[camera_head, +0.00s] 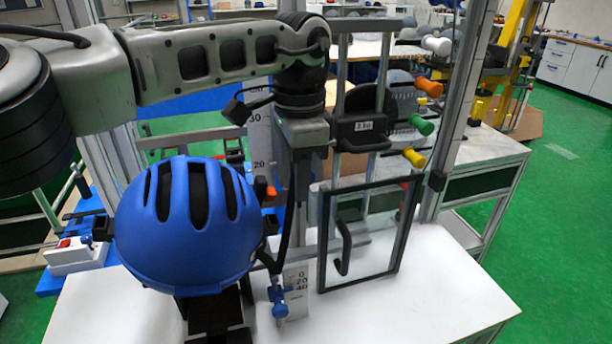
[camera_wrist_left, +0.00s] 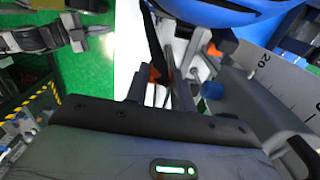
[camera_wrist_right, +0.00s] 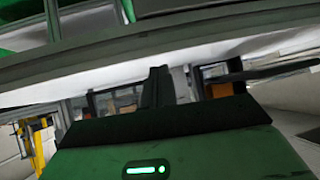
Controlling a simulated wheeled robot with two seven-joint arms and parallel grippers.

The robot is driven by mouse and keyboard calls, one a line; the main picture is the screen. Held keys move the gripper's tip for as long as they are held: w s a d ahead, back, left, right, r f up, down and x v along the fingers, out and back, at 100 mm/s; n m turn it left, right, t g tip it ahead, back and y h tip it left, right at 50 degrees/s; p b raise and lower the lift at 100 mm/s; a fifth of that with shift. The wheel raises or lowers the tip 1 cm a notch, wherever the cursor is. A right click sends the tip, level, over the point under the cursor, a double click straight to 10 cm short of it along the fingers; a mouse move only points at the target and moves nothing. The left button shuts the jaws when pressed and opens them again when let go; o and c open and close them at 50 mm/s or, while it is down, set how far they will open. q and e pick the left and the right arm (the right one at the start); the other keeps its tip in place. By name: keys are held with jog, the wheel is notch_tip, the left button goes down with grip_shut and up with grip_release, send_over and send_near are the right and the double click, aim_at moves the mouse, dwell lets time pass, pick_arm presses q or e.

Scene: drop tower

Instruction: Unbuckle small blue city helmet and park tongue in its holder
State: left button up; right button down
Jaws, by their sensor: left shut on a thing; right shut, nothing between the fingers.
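The blue helmet (camera_head: 180,232) with dark vent slots sits on a black support (camera_head: 218,310) above the white table. Its lower edge (camera_wrist_left: 225,10) shows at the top of the left wrist view. My left gripper (camera_head: 298,205) points down just right of the helmet. In the left wrist view a black strap (camera_wrist_left: 153,45) runs from the helmet down to the left fingers (camera_wrist_left: 163,92). They are shut on its end, which I take to be the buckle tongue, mostly hidden. An orange-red piece (camera_wrist_left: 154,74) shows there. My right gripper (camera_wrist_right: 163,88) is shut and empty. I cannot identify the tongue holder.
A clear framed door (camera_head: 365,235) with a black handle stands right of my left gripper. Metal uprights (camera_head: 465,85) and a weight carriage (camera_head: 362,125) rise behind. A blue knob (camera_head: 280,310) sits by a small scale. The table's front right (camera_head: 430,295) is clear.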

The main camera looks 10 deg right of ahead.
pick_arm(q)
jog(key=shift+w+a+f+b, duration=0.2)
jog(key=shift+w+a+f, duration=0.2)
jog(key=shift+w+a, duration=0.35)
jog(key=shift+w+a+f+b, duration=0.15)
jog(key=shift+w+a+f, duration=0.35)
jog(key=shift+a, duration=0.35)
pick_arm(e)
jog(key=shift+s+f, duration=0.15)
jog(key=shift+f, duration=0.2)
pick_arm(q)
jog(key=shift+f, duration=0.15)
pick_arm(e)
jog(key=shift+f, duration=0.15)
pick_arm(q)
jog(key=shift+w+a+f+b, duration=0.1)
jog(key=shift+a+f+b, duration=0.15)
jog(key=shift+f+b, duration=0.5)
pick_arm(e)
jog(key=shift+f, duration=0.25)
pick_arm(q)
jog(key=shift+a+f+b, duration=0.1)
jog(key=shift+f+b, duration=0.1)
jog(key=shift+b, duration=0.15)
pick_arm(e)
jog(key=shift+f, duration=0.1)
